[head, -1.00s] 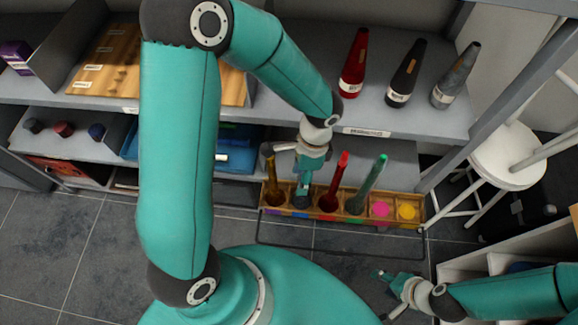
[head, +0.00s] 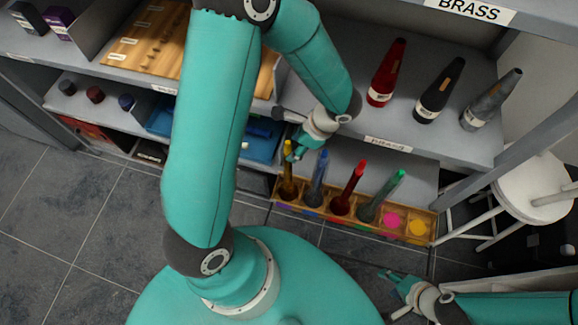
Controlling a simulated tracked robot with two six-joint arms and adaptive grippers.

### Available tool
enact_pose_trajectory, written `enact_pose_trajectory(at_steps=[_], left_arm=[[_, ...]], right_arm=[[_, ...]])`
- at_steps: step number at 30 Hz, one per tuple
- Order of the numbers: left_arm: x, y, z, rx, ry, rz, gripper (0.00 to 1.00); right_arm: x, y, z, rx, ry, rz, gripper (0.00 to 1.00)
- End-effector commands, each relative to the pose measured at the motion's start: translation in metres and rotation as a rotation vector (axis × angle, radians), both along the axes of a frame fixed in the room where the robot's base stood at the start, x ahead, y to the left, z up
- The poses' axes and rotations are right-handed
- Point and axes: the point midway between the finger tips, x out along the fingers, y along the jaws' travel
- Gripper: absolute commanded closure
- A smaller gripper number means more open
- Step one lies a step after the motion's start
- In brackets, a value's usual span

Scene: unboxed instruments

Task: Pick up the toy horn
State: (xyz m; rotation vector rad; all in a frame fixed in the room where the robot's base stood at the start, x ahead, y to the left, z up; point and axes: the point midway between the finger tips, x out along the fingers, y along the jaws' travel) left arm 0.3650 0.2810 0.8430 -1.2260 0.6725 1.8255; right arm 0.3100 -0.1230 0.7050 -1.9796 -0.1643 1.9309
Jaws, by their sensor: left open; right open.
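Several slim horn-like tubes stand in a wooden rack (head: 365,220): a yellow one (head: 288,178), a blue one (head: 317,182), a red one (head: 346,190) and a green one (head: 379,198). I cannot tell which of them is the toy horn. My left gripper (head: 292,153) is open and empty, at the top of the yellow tube and up and left of the blue one. I cannot tell whether it touches the yellow tube. My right gripper (head: 388,275) is open and empty, low over the floor in front of the rack.
On the shelf (head: 470,140) above the rack stand a red cone (head: 387,75), a black cone (head: 439,92) and a grey cone (head: 491,101). A white stool (head: 535,190) is at the right. The rack's two right slots hold pink and yellow discs. Blue trays lie left of the rack.

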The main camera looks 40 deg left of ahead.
Motion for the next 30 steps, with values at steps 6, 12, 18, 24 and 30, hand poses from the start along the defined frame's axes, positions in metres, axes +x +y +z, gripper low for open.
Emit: enact_pose_trajectory(at_steps=[6,12,18,24,30], left_arm=[[-0.004,0.003,-0.012,-0.001,0.003,0.000,0.46],[-0.011,0.010,-0.039,-0.002,0.005,-0.001,0.46],[-0.013,0.015,-0.053,-0.002,0.001,-0.001,0.46],[-0.013,0.015,-0.053,-0.002,-0.001,-0.001,0.46],[-0.012,0.015,-0.053,-0.001,0.000,-0.001,0.80]], right_arm=[[0.000,0.000,0.002,0.000,0.000,0.000,0.47],[0.000,0.000,0.006,0.000,-0.001,0.000,0.47],[0.000,0.000,0.006,0.000,0.000,0.000,0.47],[0.000,0.000,0.006,0.000,0.000,0.000,0.47],[0.000,0.000,0.006,0.000,0.000,0.000,0.47]])
